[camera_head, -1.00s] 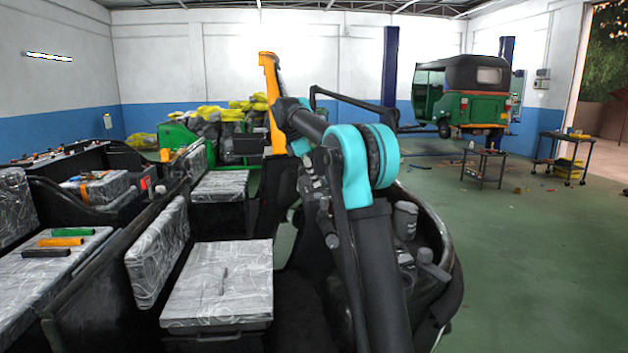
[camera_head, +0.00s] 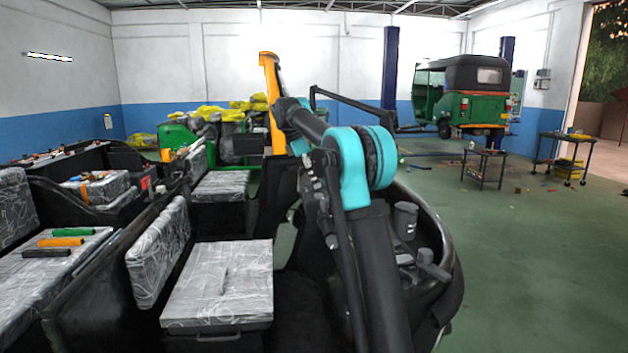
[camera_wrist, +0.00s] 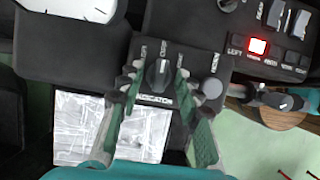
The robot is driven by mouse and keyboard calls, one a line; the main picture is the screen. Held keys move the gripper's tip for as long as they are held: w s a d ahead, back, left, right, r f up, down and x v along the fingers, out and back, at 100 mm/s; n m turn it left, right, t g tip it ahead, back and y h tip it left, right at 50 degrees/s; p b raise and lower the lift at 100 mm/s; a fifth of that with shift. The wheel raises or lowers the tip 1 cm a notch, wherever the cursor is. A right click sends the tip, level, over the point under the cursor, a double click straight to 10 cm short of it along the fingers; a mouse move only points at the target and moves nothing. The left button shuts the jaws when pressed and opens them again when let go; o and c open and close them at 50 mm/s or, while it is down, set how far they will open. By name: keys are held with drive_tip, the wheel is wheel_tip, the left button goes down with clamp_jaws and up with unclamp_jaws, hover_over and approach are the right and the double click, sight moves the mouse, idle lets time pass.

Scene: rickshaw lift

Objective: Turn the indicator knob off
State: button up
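The indicator knob (camera_wrist: 157,74) is a dark round knob with a pale pointer mark on a black panel, above a white "INDICATOR" label, in the wrist view. The pointer is roughly upright in the picture, toward the middle label. My gripper (camera_wrist: 159,73) is open, with one ribbed finger on each side of the knob. A narrow gap seems to show on both sides; I cannot tell if a finger touches it. In the head view my arm reaches over the dark rickshaw front, and the gripper and knob are hidden there.
A lit red switch (camera_wrist: 257,46) and other switches are at the upper right of the wrist view. A grey round button (camera_wrist: 212,89) sits right of the knob. A white gauge (camera_wrist: 70,8) is upper left. A plastic-wrapped seat (camera_head: 222,284) is beside my arm.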

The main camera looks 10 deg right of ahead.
drive_tip(key=v, duration=1.2)
drive_tip(key=shift+a, duration=0.1)
